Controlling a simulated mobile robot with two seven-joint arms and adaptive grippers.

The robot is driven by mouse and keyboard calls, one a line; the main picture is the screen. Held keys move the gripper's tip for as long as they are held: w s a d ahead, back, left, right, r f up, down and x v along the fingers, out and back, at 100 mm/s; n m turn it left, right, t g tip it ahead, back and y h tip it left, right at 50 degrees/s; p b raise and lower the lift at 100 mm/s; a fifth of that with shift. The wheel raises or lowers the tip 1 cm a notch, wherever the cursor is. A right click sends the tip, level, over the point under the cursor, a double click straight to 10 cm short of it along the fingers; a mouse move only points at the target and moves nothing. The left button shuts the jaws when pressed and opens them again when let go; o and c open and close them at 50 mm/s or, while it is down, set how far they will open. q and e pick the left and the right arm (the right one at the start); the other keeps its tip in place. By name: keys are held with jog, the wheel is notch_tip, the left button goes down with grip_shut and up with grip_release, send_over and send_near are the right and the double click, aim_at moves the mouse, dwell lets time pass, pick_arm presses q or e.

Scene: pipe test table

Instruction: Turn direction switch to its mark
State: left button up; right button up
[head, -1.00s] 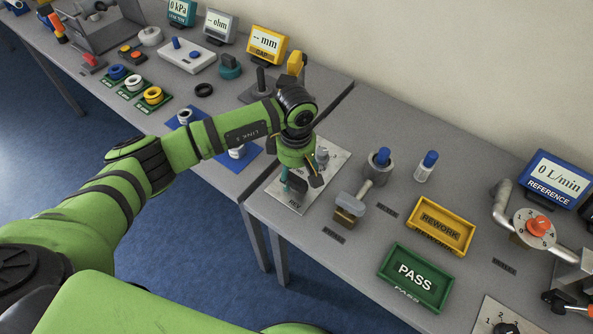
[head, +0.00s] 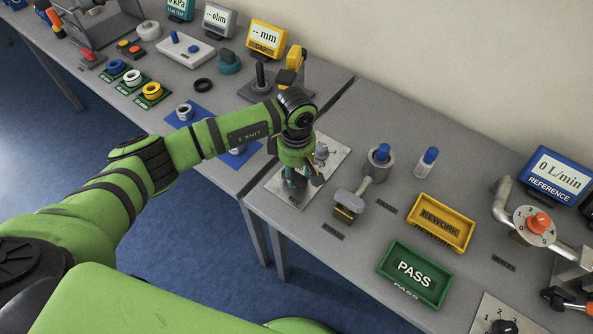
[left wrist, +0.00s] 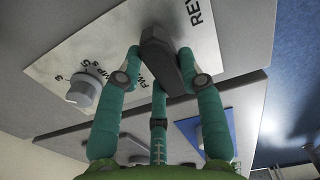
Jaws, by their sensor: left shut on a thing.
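The direction switch (left wrist: 160,55) shows in the left wrist view as a dark, elongated handle on a pale plate (left wrist: 60,62). REV lettering is printed near the plate's upper right, and other lettering beside the handle is partly hidden. My left gripper (left wrist: 160,64) has its teal fingers shut on the handle, one on each side and a third below. In the head view my left gripper (head: 297,180) reaches down over the plate (head: 335,155), and the hand mostly hides the switch. My right gripper is in neither view.
A small grey knob (left wrist: 83,92) sits on the same plate. Right of the plate are a hammer-shaped fitting (head: 350,203), a grey holder with a blue-topped piece (head: 380,163), a yellow REWORK tray (head: 468,236) and a green PASS tray (head: 439,286). A black lever stand (head: 262,85) stands behind my wrist.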

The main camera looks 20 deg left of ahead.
pick_arm(q)
jog(key=n+b, duration=0.2)
jog(key=n, duration=0.1)
jog(key=shift+a+f+b, duration=0.15)
jog(key=shift+f+b, duration=0.1)
jog(key=shift+b, duration=0.05)
jog(key=n+b, duration=0.3)
jog(key=n, duration=0.2)
jog(key=shift+s+a+n, duration=0.1)
jog(key=shift+a+n, duration=0.05)
jog(key=shift+n, duration=0.25)
jog(key=n+b, duration=0.2)
jog(key=n, duration=0.2)
jog(key=shift+s+a+n+b, duration=0.1)
jog(key=shift+n+b, duration=0.2)
jog(key=shift+b, duration=0.1)
jog(key=shift+s+n+b, duration=0.15)
jog(key=shift+n+b, duration=0.65)
jog(key=shift+n, duration=1.2)
jog(key=o, duration=1.2)
jog(key=shift+c, duration=0.2)
jog(key=shift+r, duration=0.1)
